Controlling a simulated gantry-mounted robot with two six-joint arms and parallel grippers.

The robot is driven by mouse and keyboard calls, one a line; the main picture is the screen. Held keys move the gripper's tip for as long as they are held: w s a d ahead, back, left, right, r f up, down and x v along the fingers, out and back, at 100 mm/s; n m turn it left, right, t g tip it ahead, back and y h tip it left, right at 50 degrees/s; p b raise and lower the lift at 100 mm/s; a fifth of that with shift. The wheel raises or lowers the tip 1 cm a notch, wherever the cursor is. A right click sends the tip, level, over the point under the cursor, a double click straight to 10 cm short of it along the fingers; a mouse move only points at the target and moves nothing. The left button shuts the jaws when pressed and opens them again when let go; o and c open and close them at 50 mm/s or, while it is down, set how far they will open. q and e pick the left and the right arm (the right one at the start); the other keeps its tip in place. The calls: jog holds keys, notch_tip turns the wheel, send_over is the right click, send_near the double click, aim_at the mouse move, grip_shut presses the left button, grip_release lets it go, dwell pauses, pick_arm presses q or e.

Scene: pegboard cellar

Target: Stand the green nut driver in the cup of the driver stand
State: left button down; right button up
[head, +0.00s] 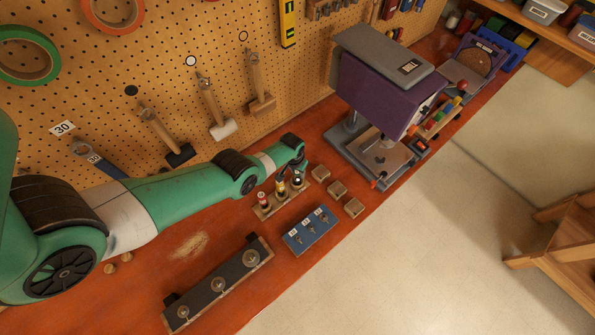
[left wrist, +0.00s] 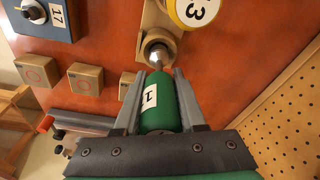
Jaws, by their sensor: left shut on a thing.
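The green nut driver (left wrist: 158,105), with a white number label on its handle, is between the fingers of my left gripper (left wrist: 158,90), which is shut on it. In the head view my left gripper (head: 302,168) is over the right end of the wooden driver stand (head: 267,212). A red driver (head: 263,200) and a yellow driver (head: 281,189) stand in it. In the left wrist view a shiny round metal part (left wrist: 156,53) is just beyond the handle, at the stand. I cannot tell whether the driver's tip is inside the cup. My right gripper is not in view.
Small wooden blocks (head: 338,188) and a blue rack (head: 320,222) lie right of the stand. A long dark rack (head: 205,296) is in front. A purple drill press (head: 370,95) stands farther back. The pegboard (head: 215,50) with hanging hammers rises behind. Bare bench lies left of the stand.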

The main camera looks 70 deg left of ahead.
aim_at(297, 177)
pick_arm(q)
jog(key=shift+f+b, duration=0.3)
jog(key=shift+f, duration=0.15)
jog(key=shift+f+b, duration=1.15)
jog(key=shift+c, duration=2)
grip_release()
